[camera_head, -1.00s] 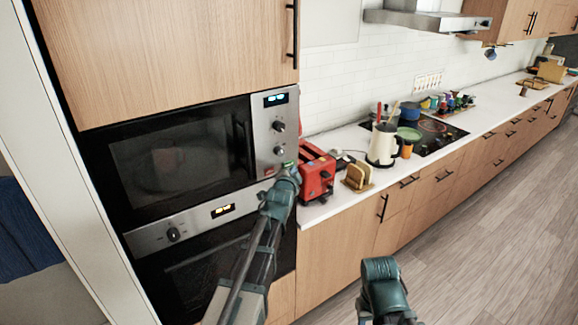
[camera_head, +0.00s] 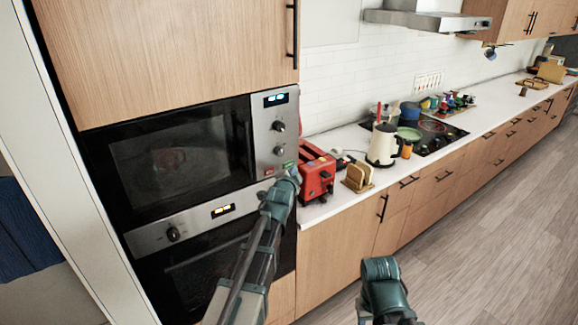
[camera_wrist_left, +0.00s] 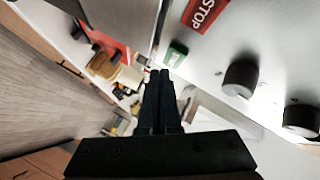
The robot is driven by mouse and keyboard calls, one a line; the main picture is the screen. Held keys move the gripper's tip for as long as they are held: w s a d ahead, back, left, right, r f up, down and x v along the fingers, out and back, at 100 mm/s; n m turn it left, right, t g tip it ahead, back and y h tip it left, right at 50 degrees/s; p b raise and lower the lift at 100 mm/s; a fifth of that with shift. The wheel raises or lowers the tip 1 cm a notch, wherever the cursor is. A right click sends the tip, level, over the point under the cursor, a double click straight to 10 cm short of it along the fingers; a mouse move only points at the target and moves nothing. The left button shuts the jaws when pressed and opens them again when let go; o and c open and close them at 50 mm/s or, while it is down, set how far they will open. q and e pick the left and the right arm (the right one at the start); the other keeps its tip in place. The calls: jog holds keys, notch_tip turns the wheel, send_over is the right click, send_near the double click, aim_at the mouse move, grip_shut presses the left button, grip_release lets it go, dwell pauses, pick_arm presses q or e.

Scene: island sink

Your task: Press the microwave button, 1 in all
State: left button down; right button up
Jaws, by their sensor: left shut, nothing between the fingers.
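The black-and-steel microwave (camera_head: 180,160) is built into the wood cabinet. Its steel control panel (camera_head: 263,125) has a lit display, knobs, a red STOP button (camera_head: 268,171) and a green button (camera_head: 289,164). In the left wrist view the STOP button (camera_wrist_left: 204,14) is at the top and the green button (camera_wrist_left: 176,53) lies just beyond my fingertips. My left gripper (camera_wrist_left: 158,76) is shut and empty, pointing at the panel close to the green button. I cannot tell whether it touches. In the head view my wrist hides most of its fingers.
A red toaster (camera_head: 316,173) stands on the white counter just right of the panel, close to my left wrist. Beyond it are a toast rack (camera_head: 358,177), a cream kettle (camera_head: 382,146) and a hob (camera_head: 438,133). An oven (camera_head: 210,270) is below. The floor at right is clear.

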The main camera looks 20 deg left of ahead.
pick_arm(q)
jog(key=shift+w+a, duration=0.1)
dwell(0.3)
jog(key=shift+w+a, duration=0.2)
jog(key=shift+a, duration=0.05)
